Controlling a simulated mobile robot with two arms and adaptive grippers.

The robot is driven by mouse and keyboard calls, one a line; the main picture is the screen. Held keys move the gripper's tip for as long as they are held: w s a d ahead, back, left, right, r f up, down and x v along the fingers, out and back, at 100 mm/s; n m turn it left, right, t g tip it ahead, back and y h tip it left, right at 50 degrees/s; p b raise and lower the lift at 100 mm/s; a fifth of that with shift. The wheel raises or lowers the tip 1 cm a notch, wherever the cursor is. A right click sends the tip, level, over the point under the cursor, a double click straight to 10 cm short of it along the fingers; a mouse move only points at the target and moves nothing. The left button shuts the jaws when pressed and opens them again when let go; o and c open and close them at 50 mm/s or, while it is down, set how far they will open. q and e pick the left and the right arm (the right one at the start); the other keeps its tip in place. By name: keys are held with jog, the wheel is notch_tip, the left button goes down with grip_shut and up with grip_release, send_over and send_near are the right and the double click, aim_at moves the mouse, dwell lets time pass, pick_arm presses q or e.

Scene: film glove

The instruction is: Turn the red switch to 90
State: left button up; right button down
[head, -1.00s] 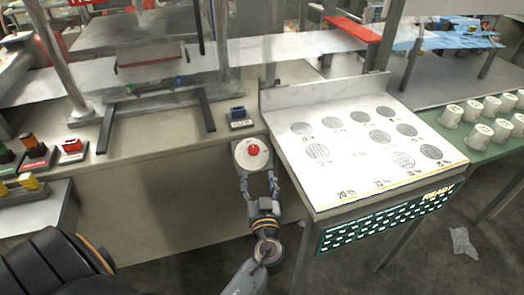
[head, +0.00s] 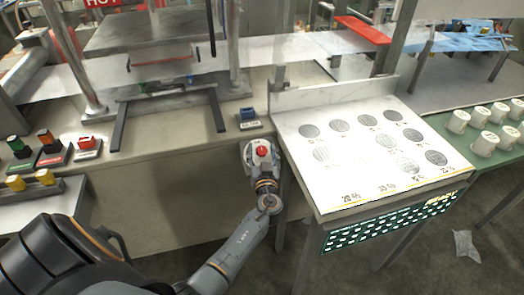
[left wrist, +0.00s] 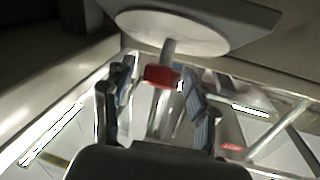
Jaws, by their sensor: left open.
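The red switch (head: 262,151) is a small red knob on a pale round plate (head: 250,146) at the front of the bench. In the left wrist view the red knob (left wrist: 162,77) sits on a short grey stem under the round plate (left wrist: 172,30). My left gripper (head: 263,162) is at the knob, its fingers open. In the left wrist view its two blue-grey fingers (left wrist: 158,82) stand on either side of the knob, with gaps visible. Any angle marks on the plate cannot be read. My right gripper is not in view.
A sloped white panel with round grilles (head: 352,188) stands just right of the switch. A blue switch on a small base (head: 248,117) is behind it. Green, orange and red buttons (head: 86,143) are at the far left. Several white cups (head: 484,141) stand at the right.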

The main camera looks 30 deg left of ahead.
pick_arm(q)
jog(key=c, duration=1.2)
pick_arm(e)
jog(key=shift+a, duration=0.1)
